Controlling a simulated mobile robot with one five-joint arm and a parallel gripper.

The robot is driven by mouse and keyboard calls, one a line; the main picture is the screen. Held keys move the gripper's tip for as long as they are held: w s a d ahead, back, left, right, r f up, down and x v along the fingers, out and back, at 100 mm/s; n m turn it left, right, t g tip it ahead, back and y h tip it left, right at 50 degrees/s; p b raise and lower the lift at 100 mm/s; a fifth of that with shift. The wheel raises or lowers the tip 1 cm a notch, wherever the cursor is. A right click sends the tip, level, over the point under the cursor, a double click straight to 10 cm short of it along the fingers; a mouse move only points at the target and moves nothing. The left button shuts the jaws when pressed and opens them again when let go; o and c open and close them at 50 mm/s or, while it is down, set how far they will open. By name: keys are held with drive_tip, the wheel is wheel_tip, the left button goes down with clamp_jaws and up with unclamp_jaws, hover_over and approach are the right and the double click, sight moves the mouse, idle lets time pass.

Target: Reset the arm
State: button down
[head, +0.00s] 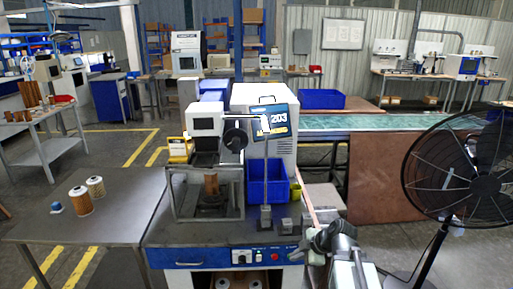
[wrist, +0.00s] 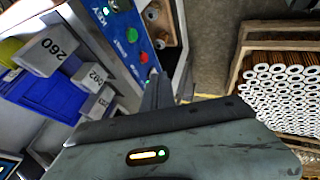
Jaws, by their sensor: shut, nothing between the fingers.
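My gripper (wrist: 157,92) shows in the wrist view with its narrow fingers together and nothing between them. It is beside the front panel of the workstation (wrist: 112,45), which has a green and a red button. In the head view my arm is at the lower right, in front of the right end of the workstation (head: 215,232). The fingertips are hard to make out there.
A blue bin (head: 268,186) stands on the workstation. Filter cartridges (head: 78,200) stand on the left table. A black fan (head: 465,170) is at the right. A wooden crate of white-ended tubes (wrist: 243,78) is on the floor in the wrist view.

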drive_tip(key=s+a+m+g+h+p, duration=0.2)
drive_tip(key=s+a+m+g, duration=0.1)
drive_tip(key=s+a+m, duration=0.15)
drive_tip(key=s+d+m+g+h, duration=0.2)
drive_tip(key=s+d+m+h, duration=0.1)
drive_tip(key=m, duration=1.1)
drive_tip(key=shift+s+d+f+p, duration=0.15)
drive_tip(key=shift+s+d+p, duration=0.2)
drive_tip(key=shift+s+d, duration=0.45)
idle(0.3)
